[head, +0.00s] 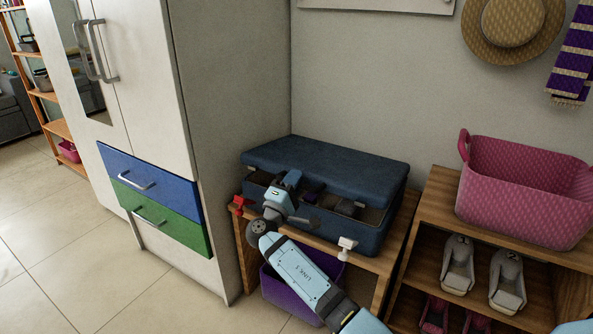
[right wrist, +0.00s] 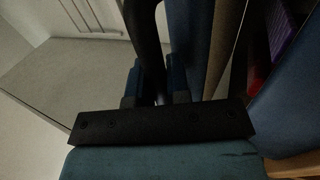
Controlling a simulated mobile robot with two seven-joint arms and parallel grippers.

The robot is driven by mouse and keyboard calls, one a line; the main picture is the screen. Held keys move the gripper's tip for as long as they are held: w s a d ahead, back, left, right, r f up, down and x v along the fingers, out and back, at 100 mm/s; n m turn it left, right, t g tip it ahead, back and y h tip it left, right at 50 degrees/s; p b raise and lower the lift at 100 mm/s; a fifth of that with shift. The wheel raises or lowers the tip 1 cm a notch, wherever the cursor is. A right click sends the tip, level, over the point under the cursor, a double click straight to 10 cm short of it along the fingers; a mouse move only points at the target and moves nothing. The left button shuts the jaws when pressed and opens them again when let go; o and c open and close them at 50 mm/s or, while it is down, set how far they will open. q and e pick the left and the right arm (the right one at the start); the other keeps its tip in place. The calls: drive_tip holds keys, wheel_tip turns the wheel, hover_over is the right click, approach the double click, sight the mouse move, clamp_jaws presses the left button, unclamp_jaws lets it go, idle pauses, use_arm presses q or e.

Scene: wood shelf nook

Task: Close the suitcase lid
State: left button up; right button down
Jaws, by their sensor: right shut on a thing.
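The dark blue suitcase (head: 368,230) sits on a low wooden shelf unit. Its lid (head: 330,160) is tilted partly open, with a gap along the front and left. My right gripper (head: 292,180) is at the lid's front edge, left of its middle. In the right wrist view, its fingers (right wrist: 157,88) close around a black curved part (right wrist: 145,35), which looks like a handle on the lid (right wrist: 190,40). The suitcase body (right wrist: 285,110) shows across the gap. Dark and purple contents show inside, partly hidden. My left gripper is not in view.
A white wardrobe (head: 235,110) stands close on the left. A pink basket (head: 520,190) sits on the wooden shelf to the right, above several shoes (head: 458,262). A purple bin (head: 285,290) is below the suitcase. The space above the lid is clear.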

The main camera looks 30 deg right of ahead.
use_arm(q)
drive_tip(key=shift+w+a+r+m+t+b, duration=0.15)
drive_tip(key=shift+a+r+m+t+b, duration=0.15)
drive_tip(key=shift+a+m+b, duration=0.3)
use_arm(e)
drive_tip(key=shift+t+h, duration=0.7)
drive_tip(key=shift+h, duration=0.1)
drive_tip(key=shift+s+a+f, duration=0.1)
drive_tip(key=shift+a+f, duration=0.2)
drive_tip(key=shift+f, duration=0.55)
drive_tip(key=shift+s+a+f, duration=0.1)
drive_tip(key=shift+a+f, duration=0.15)
drive_tip(key=shift+f, duration=0.65)
drive_tip(key=shift+s+a+f, duration=0.1)
drive_tip(key=shift+a+f, duration=0.2)
drive_tip(key=shift+f, duration=0.55)
drive_tip(key=c, duration=1.4)
unclamp_jaws()
drive_tip(key=o, duration=0.3)
drive_tip(key=shift+a+r, duration=0.15)
drive_tip(key=shift+d, duration=0.25)
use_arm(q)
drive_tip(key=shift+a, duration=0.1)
use_arm(e)
drive_tip(key=shift+f, duration=0.2)
